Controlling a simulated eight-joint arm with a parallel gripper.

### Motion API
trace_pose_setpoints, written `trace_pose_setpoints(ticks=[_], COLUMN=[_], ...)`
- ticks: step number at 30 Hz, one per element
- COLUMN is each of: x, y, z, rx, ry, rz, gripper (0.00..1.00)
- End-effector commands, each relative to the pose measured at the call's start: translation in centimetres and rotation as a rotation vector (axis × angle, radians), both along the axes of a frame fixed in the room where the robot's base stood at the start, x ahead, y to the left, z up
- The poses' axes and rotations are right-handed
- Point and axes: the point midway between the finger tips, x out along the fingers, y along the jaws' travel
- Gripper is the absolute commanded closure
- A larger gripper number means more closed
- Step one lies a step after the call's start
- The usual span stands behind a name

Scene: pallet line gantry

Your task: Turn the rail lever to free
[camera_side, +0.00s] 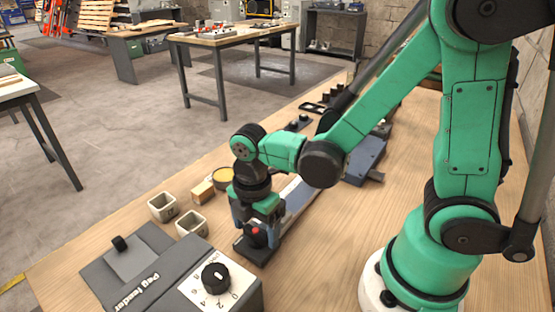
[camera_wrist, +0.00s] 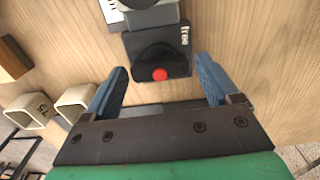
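The rail lever is a dark piece with a red knob (camera_wrist: 160,74). It sits on a dark block (camera_wrist: 150,42) at the end of the rail, and "free" is printed near the block's right edge in the wrist view. In the side view the red knob (camera_side: 256,231) shows below my gripper (camera_side: 257,216). My gripper (camera_wrist: 161,66) is open, with one blue finger on each side of the knob and clear gaps between. Whether the fingertips are down at knob height is hard to tell. In the side view my gripper hides part of the block and rail.
A grey peg feeder (camera_side: 148,268) with a numbered dial (camera_side: 216,278) stands at the front left. Two square cups (camera_side: 162,207), a wooden block (camera_side: 202,193) and a round yellow-topped dish (camera_side: 223,179) are left of my gripper. A blue-grey box (camera_side: 366,160) lies behind.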

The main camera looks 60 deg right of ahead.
Motion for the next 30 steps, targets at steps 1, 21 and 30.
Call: trace_pose_setpoints(ticks=[1,21,30], x=[0.0,0.0,0.0], y=[0.0,0.0,0.0], z=[0.0,4.6,5.6], rx=[0.0,0.0,0.0], ry=[0.0,0.0,0.0], rz=[0.0,-0.001,-0.001], gripper=[0.18,0.18,0.18])
